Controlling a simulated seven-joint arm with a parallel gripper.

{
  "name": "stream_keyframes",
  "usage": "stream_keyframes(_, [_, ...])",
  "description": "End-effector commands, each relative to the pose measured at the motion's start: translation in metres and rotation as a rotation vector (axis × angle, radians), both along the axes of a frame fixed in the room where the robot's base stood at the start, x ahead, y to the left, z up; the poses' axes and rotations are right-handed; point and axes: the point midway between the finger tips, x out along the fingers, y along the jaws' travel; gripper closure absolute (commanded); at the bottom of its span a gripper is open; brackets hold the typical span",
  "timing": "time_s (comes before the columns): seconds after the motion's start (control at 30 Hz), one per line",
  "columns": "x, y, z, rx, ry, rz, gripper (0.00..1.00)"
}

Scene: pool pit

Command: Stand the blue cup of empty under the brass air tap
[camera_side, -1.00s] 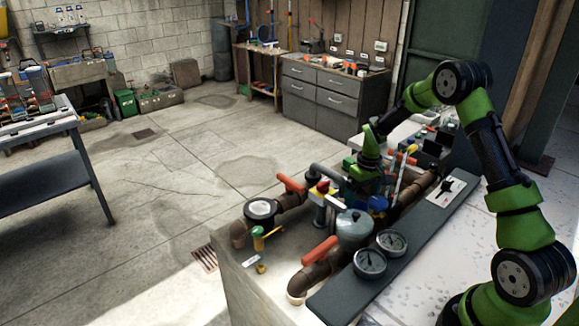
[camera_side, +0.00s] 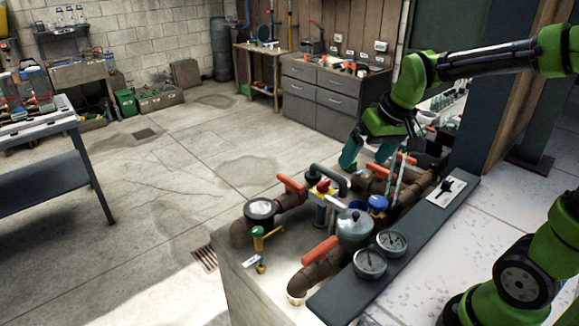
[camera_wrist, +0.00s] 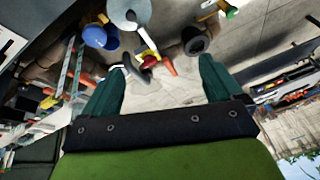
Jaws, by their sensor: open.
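A small blue rounded piece (camera_side: 377,203) stands among the pipes on the bench, behind the grey lidded pot; it also shows in the wrist view (camera_wrist: 96,36). It may be the blue cup, but I cannot tell for sure. A small tap with a green and yellow handle (camera_side: 258,238) stands at the bench's front left corner, with a brass-coloured piece (camera_side: 261,268) below it. My gripper (camera_side: 378,148) hangs above the back of the bench with its teal fingers apart. In the wrist view my gripper (camera_wrist: 160,72) is empty between its fingertips.
Brown pipes with orange-red handles (camera_side: 318,252), a grey pot (camera_side: 354,229) and two round gauges (camera_side: 370,263) crowd the bench. Slim upright rods (camera_side: 397,178) stand near the gripper. Open concrete floor (camera_side: 160,210) lies left of the bench.

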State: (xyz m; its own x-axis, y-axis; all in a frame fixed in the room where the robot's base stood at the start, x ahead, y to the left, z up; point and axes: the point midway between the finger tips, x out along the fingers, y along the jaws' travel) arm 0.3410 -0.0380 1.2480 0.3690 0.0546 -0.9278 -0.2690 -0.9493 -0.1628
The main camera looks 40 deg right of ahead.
Motion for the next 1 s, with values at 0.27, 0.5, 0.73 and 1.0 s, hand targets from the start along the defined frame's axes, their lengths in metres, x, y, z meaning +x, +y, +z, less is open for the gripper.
stream_keyframes(0.27, [-0.081,0.058,0.028,0.098,-0.192,-0.019,0.07])
stream_keyframes(0.5, [-0.105,0.071,0.026,0.141,-0.244,-0.027,0.07])
stream_keyframes(0.73, [-0.105,0.071,0.026,0.143,-0.244,-0.029,0.07])
stream_keyframes(1.0, [-0.1,0.068,0.027,0.13,-0.235,-0.022,0.07])
